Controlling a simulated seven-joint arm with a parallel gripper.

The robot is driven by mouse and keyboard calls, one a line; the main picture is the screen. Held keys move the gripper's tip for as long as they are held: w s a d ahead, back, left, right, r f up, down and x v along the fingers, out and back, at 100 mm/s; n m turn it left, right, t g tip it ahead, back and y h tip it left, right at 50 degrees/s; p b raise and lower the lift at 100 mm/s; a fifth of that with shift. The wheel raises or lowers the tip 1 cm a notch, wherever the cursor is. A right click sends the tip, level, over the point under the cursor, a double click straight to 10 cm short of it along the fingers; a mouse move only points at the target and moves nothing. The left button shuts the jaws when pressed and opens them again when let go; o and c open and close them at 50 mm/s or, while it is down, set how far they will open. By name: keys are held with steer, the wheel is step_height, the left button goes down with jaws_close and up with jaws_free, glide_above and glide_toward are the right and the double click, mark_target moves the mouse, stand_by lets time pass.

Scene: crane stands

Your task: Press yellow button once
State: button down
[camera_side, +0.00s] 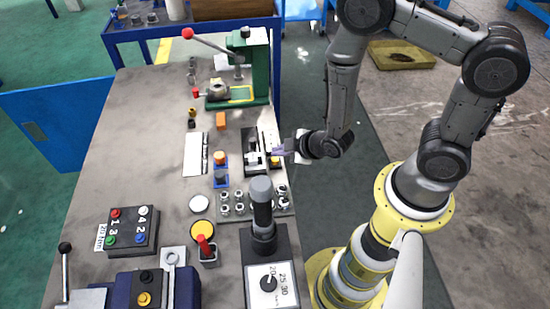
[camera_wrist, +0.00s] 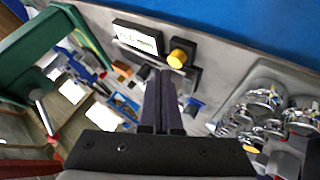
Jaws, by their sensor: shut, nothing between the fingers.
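The yellow button (camera_wrist: 178,57) is a round knob on a dark base beside a small box with a white label, in the wrist view. In the side view the yellow button (camera_side: 275,162) shows just below my fingertips, partly hidden. My gripper (camera_side: 279,150) is shut and empty, with its fingers pointing left over the right edge of the bench. In the wrist view my gripper's fingertips (camera_wrist: 161,73) are close together, left of and below the button in the picture. I cannot tell whether they touch the button or its base.
A green press (camera_side: 240,75) stands at the far end of the bench. A tray of several metal parts (camera_side: 240,203), a black stand (camera_side: 263,215) and a button box (camera_side: 130,230) are nearer the camera. The grey bench top (camera_side: 155,150) is clear at left.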

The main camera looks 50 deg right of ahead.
steer(key=shift+f, duration=0.1)
steer(key=shift+f, duration=0.3)
steer(key=shift+f, duration=0.45)
stand_by(0.6)
steer(key=shift+r, duration=0.1)
stand_by(0.4)
steer(key=shift+r, duration=0.75)
steer(key=shift+r, duration=0.1)
steer(key=shift+r, duration=2.45)
